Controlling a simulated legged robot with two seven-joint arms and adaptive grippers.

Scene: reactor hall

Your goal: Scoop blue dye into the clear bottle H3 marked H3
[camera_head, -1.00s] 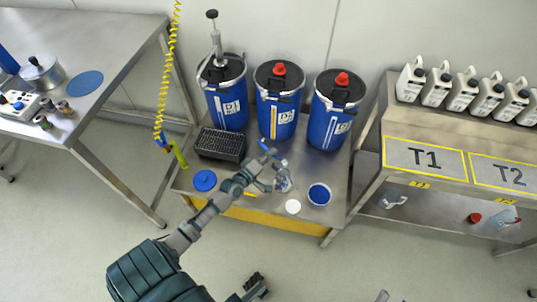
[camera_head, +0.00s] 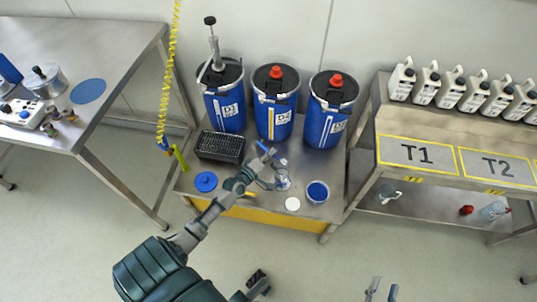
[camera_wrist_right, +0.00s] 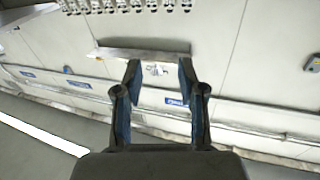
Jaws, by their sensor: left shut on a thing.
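The clear bottle (camera_head: 283,182) stands on the low steel table; its mark is too small to read. An open tub of blue dye (camera_head: 318,191) stands just to its right. My left gripper (camera_head: 274,174) is at the bottle's upper left, shut on a slim blue-handled thing (camera_head: 264,147) that looks like the scoop. Its other end is hidden at the gripper and bottle, so I cannot tell whether it is inside the mouth or whether it carries dye. My right gripper (camera_head: 381,291) is open and empty, low in the head view; its spread fingers show in the right wrist view (camera_wrist_right: 158,95).
A white disc (camera_head: 292,204) lies before the bottle and a blue lid (camera_head: 205,181) at the left. A black rack (camera_head: 220,146) and three blue drums (camera_head: 274,104) stand behind. The T1/T2 bench (camera_head: 420,170) is at the right, with white jugs (camera_head: 426,84) on top.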

